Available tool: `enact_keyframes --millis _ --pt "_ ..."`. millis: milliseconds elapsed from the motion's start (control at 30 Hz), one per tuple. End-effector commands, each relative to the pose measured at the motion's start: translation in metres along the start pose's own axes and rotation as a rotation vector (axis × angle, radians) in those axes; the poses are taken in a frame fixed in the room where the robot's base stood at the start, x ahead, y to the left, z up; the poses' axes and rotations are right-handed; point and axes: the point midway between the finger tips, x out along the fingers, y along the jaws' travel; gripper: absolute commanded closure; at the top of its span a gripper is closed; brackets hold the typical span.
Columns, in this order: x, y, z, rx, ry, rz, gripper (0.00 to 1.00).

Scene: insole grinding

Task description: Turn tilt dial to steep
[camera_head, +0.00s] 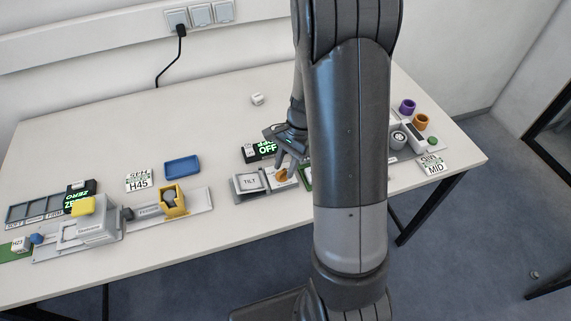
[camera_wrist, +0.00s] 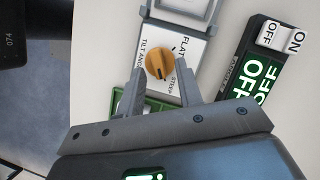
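The tilt dial (camera_wrist: 159,66) is a round orange knob on a white plate marked FLAT, STEEP and TILT ANGLE. It also shows in the head view (camera_head: 281,176), partly behind my gripper. A dark mark shows on the knob, but I cannot tell for sure which label it points at. My gripper (camera_wrist: 159,73) is open and empty, its two fingers on either side of the dial's near part in the wrist view, with gaps to the knob. In the head view my gripper (camera_head: 288,158) is just above the dial; its height is hard to tell.
A grey block labelled TILT (camera_head: 251,181) adjoins the dial plate. An ON/OFF switch with a green OFF display (camera_wrist: 254,78) stands to the right in the wrist view. A green-edged item lies under my fingers. My arm hides part of the table (camera_head: 235,215).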

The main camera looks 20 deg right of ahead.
Motion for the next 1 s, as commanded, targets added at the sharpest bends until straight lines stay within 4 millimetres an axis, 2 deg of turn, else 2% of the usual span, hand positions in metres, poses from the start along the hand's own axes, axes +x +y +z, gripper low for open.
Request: enact_keyframes --millis 167,400,600,733,1000 --pt "-0.02 -0.001 0.0 -0.001 0.003 -0.004 0.67" --pt "-0.069 -0.001 -0.001 0.0 0.004 -0.005 0.67" --pt "-0.098 -0.001 0.0 -0.001 0.003 -0.003 0.67" --pt "-0.106 0.0 0.0 0.0 0.001 -0.001 0.67" --pt "-0.107 0.0 0.0 0.0 0.001 -0.001 0.67"
